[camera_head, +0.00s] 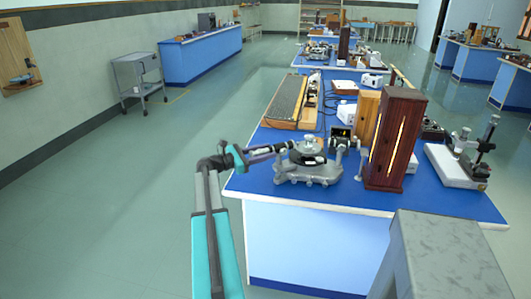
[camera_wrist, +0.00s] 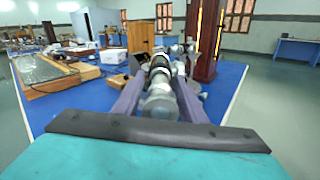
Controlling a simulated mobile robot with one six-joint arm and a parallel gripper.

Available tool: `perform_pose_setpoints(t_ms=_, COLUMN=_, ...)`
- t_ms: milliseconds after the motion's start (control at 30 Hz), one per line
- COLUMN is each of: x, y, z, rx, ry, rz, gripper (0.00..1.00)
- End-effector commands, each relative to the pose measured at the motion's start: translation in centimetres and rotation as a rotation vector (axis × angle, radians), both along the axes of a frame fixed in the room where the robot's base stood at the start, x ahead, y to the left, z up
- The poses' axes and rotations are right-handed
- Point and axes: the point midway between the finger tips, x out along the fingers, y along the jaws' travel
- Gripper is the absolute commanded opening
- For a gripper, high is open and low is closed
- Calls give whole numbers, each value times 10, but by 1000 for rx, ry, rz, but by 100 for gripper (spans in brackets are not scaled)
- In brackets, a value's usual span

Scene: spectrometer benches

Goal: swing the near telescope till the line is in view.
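My gripper (camera_head: 268,151) reaches in from the left at the telescope's outer end. In the wrist view, my gripper's two purple-grey fingers (camera_wrist: 160,90) lie on either side of the tube. I cannot tell whether they touch it.
A tall brown wooden lamp housing (camera_head: 397,140) with a bright slit stands right of the spectrometer. A grating-like board (camera_head: 286,101) lies behind on the bench. A microscope-like stand (camera_head: 467,160) is at the right. The floor left of the bench is clear.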

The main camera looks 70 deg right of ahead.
Motion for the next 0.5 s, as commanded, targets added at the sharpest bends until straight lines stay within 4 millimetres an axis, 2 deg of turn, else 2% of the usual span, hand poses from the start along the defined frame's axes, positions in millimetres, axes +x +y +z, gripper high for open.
perform_pose_setpoints(t_ms=500, x=7, y=6, z=0, rx=-1, ry=-1, rz=1, gripper=38)
